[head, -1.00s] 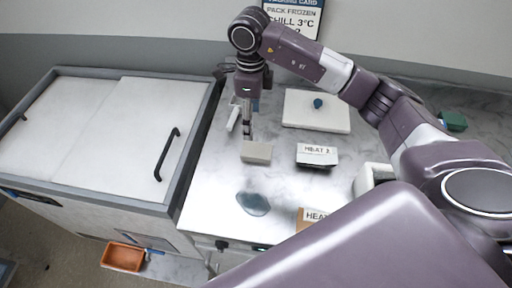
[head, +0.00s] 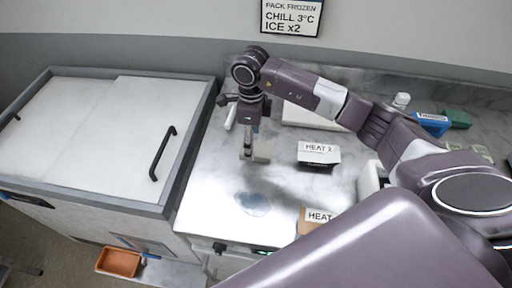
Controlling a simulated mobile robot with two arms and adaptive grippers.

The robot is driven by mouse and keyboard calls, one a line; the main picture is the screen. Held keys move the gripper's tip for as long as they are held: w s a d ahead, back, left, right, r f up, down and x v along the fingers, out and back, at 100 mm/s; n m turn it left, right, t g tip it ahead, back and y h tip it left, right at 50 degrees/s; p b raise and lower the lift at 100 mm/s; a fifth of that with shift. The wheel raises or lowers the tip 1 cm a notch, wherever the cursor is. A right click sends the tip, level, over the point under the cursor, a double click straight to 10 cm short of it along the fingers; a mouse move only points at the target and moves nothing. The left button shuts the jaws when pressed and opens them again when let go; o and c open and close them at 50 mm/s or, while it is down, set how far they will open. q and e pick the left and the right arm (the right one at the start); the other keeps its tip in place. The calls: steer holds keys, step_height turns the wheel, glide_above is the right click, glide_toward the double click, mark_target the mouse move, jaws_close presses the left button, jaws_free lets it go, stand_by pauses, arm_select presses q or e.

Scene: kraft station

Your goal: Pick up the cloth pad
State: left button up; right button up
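The cloth pad, which I take to be the small grey-beige block (head: 261,152), lies on the steel worktop in the head view. My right gripper (head: 247,153) comes down from above at the pad's left end. Its fingertips overlap the pad in the picture and hide part of it. I cannot tell whether the fingers are around the pad or touching it, nor whether they are open or shut. My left gripper is not in view.
A pale bluish wet-looking patch (head: 254,204) lies in front of the pad. A white "HEAT" box (head: 318,153) stands to the right, and a brown "HEAT" box (head: 314,219) nearer. A white board (head: 305,116) lies behind. A lidded chest (head: 100,130) is at left.

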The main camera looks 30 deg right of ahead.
steer(key=shift+f+p, duration=0.3)
steer(key=shift+f, duration=1.15)
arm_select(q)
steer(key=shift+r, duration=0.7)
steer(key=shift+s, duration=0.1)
arm_select(e)
steer(key=shift+c, duration=0.6)
steer(key=c, duration=1)
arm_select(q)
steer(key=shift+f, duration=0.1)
arm_select(e)
steer(key=shift+r, duration=0.2)
arm_select(q)
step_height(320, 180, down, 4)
steer(key=b, duration=0.4)
arm_select(e)
step_height(320, 180, up, 20)
steer(key=shift+f, duration=0.15)
